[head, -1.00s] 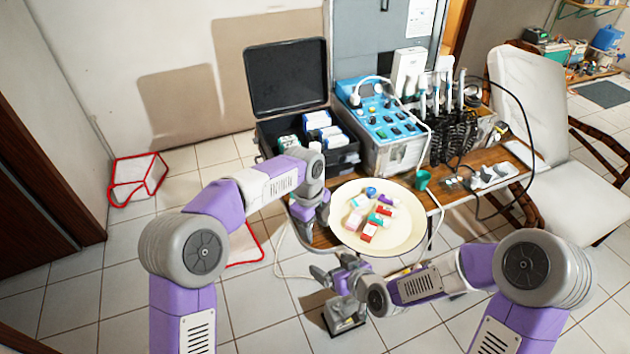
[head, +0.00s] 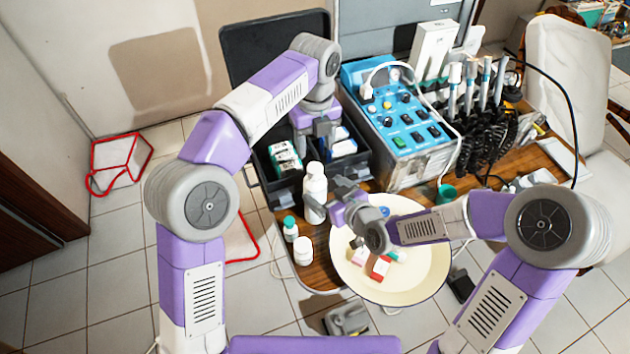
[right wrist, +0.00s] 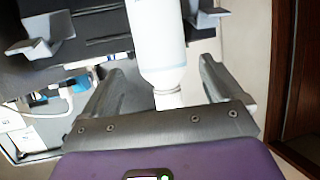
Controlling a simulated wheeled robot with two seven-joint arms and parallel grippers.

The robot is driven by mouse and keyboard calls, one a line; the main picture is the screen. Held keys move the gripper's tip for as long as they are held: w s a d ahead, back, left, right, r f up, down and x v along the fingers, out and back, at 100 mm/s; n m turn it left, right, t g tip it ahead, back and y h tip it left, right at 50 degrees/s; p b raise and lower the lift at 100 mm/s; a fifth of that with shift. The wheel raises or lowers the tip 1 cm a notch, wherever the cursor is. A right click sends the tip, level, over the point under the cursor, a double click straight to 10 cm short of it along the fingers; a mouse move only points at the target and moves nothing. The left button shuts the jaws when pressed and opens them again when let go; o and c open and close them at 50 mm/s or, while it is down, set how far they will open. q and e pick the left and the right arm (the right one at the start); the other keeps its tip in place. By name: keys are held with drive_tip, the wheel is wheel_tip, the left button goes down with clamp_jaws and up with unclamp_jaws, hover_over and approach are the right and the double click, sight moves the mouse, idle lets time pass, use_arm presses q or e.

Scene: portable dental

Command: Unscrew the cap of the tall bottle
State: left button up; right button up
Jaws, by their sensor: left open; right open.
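The tall bottle (head: 315,192) is white and stands upright at the left end of the wooden table, its white cap (head: 315,168) on top. My right gripper (head: 344,187) is open just to its right, at the height of the bottle's upper part. In the right wrist view the bottle (right wrist: 156,35) shows upside down, with its narrow cap end (right wrist: 167,98) between the spread fingers, without visible contact. My left gripper (head: 322,130) points down above the black case, behind the bottle, and is open; its fingertips are hard to make out.
A teal-capped small bottle (head: 290,229) and a white jar (head: 303,251) stand in front of the tall bottle. A cream plate (head: 425,272) with small boxes lies right. The open black case (head: 285,189) and blue dental unit (head: 402,115) stand behind.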

sight(315, 167)
use_arm(q)
drive_tip(key=shift+s+r, duration=0.1)
drive_tip(key=shift+s, duration=0.05)
use_arm(e)
drive_tip(key=shift+w+a+f, duration=0.1)
drive_tip(key=shift+w+a, duration=0.05)
drive_tip(key=shift+a, duration=0.1)
use_arm(q)
drive_tip(key=shift+s, duration=0.15)
use_arm(e)
drive_tip(key=shift+x, duration=3.2)
clamp_jaws()
use_arm(q)
wheel_tip(315, 167, down, 8)
drive_tip(key=shift+f, duration=0.1)
